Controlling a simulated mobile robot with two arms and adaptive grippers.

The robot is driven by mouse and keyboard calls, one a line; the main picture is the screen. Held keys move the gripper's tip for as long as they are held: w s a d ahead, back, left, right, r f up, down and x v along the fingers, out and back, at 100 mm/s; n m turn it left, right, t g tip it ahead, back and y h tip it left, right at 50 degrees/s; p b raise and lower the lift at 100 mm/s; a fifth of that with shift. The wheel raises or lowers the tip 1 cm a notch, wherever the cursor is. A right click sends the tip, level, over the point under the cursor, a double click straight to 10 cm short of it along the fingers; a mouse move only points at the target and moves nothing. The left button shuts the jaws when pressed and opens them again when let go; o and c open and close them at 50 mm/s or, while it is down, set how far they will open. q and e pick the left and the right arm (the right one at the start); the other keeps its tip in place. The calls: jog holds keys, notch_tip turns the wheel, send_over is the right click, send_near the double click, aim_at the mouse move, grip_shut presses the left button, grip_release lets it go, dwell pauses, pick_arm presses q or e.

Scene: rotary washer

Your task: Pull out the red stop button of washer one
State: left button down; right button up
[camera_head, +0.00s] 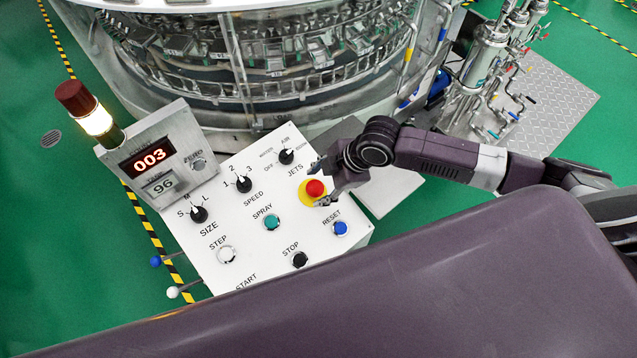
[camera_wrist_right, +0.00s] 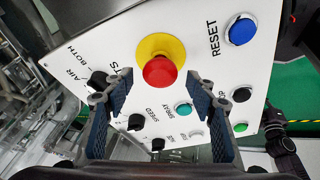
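The red stop button (camera_head: 315,189) is a mushroom head on a yellow round base, at the right edge of the white sloped control panel (camera_head: 240,262). In the right wrist view the red button (camera_wrist_right: 160,71) is near the top middle, its yellow ring (camera_wrist_right: 160,46) behind it. My right gripper (camera_head: 318,184) comes in from the right, with one finger on the far side of the button and one on the near side. In the right wrist view its two fingers (camera_wrist_right: 159,88) are spread apart, with a gap between each and the button. My left gripper is not seen.
A blue RESET button (camera_head: 340,228) is close to the near finger. The AIR/WATER knob (camera_head: 286,156) is close to the far finger. A display box (camera_head: 160,155) with a lit lamp stands at the left. The rotary washer (camera_head: 260,70) is behind the panel.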

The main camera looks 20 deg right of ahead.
jog(key=shift+f, duration=0.1)
jog(key=shift+d, duration=0.1)
jog(key=v, duration=1.2)
